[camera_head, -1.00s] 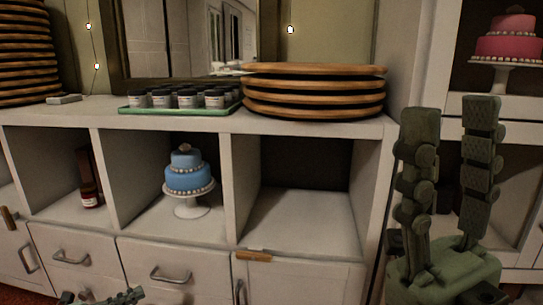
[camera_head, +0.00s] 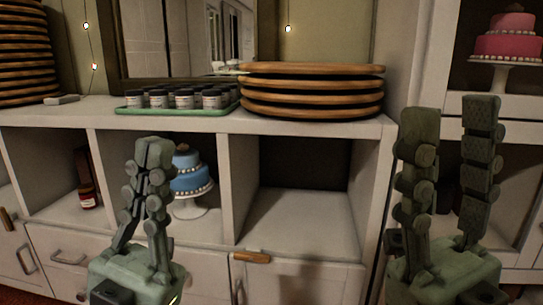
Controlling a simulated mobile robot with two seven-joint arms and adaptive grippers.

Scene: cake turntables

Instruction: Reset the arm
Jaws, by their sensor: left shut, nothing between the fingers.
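My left gripper (camera_head: 154,142) is raised at the lower left of the head view, fingers pointing up. Its fingertips are together with nothing between them. It stands in front of the cubby with the blue two-tier cake (camera_head: 191,178) on a white stand (camera_head: 192,208) and hides the cake's left part. My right gripper (camera_head: 450,108) is raised at the right, fingers pointing up and wide apart, with nothing between them.
The cabinet top holds stacked wooden turntables (camera_head: 312,98) and a green tray (camera_head: 140,110) of jars. The cubby (camera_head: 300,215) right of the cake is empty. A pink cake (camera_head: 507,45) stands in the right cabinet.

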